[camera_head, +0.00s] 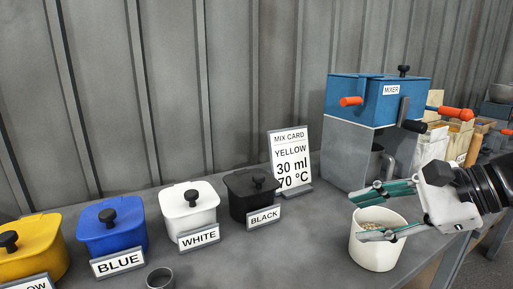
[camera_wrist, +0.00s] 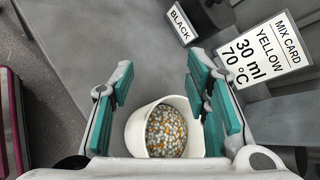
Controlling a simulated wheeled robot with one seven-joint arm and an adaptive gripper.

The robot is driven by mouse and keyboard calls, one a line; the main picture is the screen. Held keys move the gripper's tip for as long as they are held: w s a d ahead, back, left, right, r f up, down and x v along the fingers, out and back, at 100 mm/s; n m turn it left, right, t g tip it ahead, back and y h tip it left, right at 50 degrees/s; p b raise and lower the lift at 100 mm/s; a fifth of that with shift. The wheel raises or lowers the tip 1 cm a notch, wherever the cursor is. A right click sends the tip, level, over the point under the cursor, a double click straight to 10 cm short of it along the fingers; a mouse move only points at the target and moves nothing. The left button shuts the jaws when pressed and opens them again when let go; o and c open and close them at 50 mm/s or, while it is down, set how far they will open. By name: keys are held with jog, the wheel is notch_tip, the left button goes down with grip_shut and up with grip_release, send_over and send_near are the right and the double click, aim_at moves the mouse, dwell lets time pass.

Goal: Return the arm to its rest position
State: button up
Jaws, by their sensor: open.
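My gripper (camera_head: 376,213) is open and empty in the head view, at the right above the table. Its teal-padded fingers point left, close over a white cup (camera_head: 375,252) near the table's front edge. In the wrist view the two fingers (camera_wrist: 165,95) stand apart. The white cup (camera_wrist: 137,135) shows between and below them, holding many small white and orange pellets. I cannot tell whether a finger touches the cup's rim.
Yellow (camera_head: 35,250), blue (camera_head: 112,228), white (camera_head: 188,208) and black (camera_head: 250,193) lidded tubs stand in a row at left. A mix card (camera_head: 290,157) stands behind. The blue mixer (camera_head: 378,100) stands near my arm. A small grey cup (camera_head: 160,279) is in front.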

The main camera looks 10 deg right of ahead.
jog(key=s+a+f+n+g+h, duration=0.1)
jog(key=s+a+f+n+g, duration=0.1)
jog(key=s+a+n+g, duration=0.35)
jog(key=s+d+f+n+g+h, duration=0.1)
jog(key=s+f+n+h, duration=0.1)
jog(key=s+n+h, duration=0.35)
jog(key=s+d+f+n+h, duration=0.1)
jog(key=s+f+n+h, duration=0.1)
jog(key=s+n, duration=0.65)
notch_tip(320, 180, up, 31)
jog(key=s+m+t+p, duration=0.1)
jog(key=t+p, duration=0.2)
jog(key=p, duration=2.6)
jog(key=shift+d+t+p, duration=0.15)
jog(key=shift+t+p, duration=0.15)
jog(key=shift+t, duration=0.05)
